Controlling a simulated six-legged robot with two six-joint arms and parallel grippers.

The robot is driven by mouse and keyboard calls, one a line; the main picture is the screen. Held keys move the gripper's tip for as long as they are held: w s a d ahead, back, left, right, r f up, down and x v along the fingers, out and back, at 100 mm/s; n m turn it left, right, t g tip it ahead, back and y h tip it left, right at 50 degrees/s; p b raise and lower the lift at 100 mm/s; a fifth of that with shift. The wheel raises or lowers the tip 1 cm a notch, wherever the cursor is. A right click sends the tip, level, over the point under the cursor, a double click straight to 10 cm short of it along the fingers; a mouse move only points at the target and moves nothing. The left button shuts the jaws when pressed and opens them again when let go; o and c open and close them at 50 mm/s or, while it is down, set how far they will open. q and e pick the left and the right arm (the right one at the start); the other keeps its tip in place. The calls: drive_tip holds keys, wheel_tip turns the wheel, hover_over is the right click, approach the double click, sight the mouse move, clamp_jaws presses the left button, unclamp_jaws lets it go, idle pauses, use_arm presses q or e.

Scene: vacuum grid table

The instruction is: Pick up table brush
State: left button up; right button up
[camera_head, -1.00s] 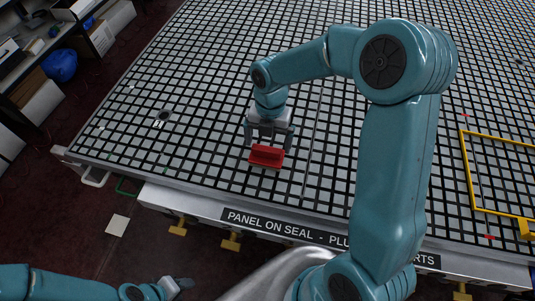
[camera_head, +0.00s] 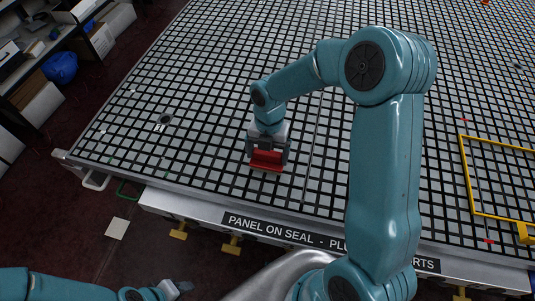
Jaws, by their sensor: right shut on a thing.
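The red table brush (camera_head: 266,160) is on the gridded vacuum table (camera_head: 200,100) near its front edge, left of the middle of the view. My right gripper (camera_head: 267,152) points down over it, with its fingers at the brush's two sides, shut on it. I cannot tell whether the brush is touching the table. My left gripper (camera_head: 178,288) is at the bottom left, low and away from the table; its fingers are too small and blurred to read.
A yellow frame (camera_head: 468,180) lies on the table at the right. A labelled front rail (camera_head: 320,235) with yellow clamps runs along the near edge. Shelves with boxes and a blue bag (camera_head: 60,67) stand at the left. Much of the grid is clear.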

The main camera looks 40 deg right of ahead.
wheel_tip(320, 180, up, 20)
drive_tip(key=shift+f, duration=0.1)
drive_tip(key=o, duration=0.5)
drive_tip(key=c, duration=0.3)
